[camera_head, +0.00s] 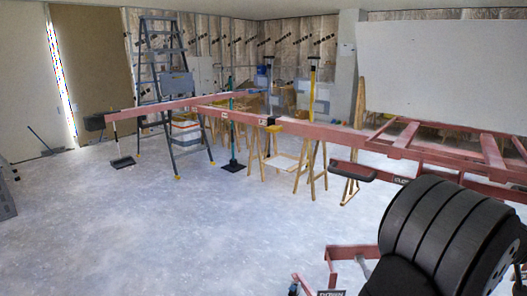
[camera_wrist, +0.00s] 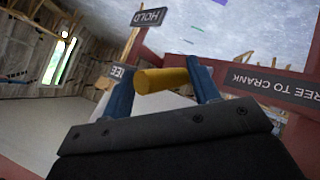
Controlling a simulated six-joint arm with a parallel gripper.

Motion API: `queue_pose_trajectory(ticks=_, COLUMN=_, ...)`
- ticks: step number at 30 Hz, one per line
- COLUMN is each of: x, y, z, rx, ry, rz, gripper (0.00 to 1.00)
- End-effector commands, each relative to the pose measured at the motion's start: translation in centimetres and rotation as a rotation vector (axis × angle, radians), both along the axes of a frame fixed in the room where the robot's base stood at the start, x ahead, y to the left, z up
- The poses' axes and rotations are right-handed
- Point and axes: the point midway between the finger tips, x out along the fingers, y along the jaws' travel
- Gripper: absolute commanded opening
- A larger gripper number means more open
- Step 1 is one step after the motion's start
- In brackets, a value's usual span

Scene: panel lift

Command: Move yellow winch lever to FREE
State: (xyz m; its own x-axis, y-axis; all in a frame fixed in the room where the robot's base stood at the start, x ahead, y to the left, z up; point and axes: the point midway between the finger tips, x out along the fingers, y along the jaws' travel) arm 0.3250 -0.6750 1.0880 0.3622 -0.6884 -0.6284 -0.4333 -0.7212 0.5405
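The yellow winch lever (camera_wrist: 162,80) shows in the wrist view as a short round handle lying across the gap between my fingers. My gripper (camera_wrist: 163,84) has two blue fingers set wide apart, one on each side of the handle. I see no clear clamping, and whether either finger touches it is hard to tell. A dark HOLD label (camera_wrist: 148,17) is above the handle. A partly hidden label ending in "EE" (camera_wrist: 118,72) is behind the left finger. In the head view, my black arm hides the winch area, and neither lever nor fingers can be made out.
A "FREE TO CRANK" plate (camera_wrist: 275,85) is right of the fingers. The red lift frame (camera_head: 330,134) runs across the head view, with a white panel (camera_head: 440,75) behind it. A stepladder (camera_head: 165,80) and sawhorses (camera_head: 308,165) stand farther back.

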Motion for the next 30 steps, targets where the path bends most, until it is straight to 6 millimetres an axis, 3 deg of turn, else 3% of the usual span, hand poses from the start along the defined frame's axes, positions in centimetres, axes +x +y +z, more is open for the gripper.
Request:
queue_pose_trajectory(ticks=1, x=-0.5, y=-0.3, z=1.5, rx=-0.023, ry=-0.011, rz=-0.009, gripper=0.51)
queue_pose_trajectory(ticks=16, x=-2.3, y=3.2, z=4.6, rx=-0.020, ry=-0.006, rz=-0.006, gripper=0.51)
queue_pose_trajectory(ticks=30, x=-2.9, y=4.3, z=5.6, rx=-0.023, ry=-0.006, rz=-0.006, gripper=0.51)
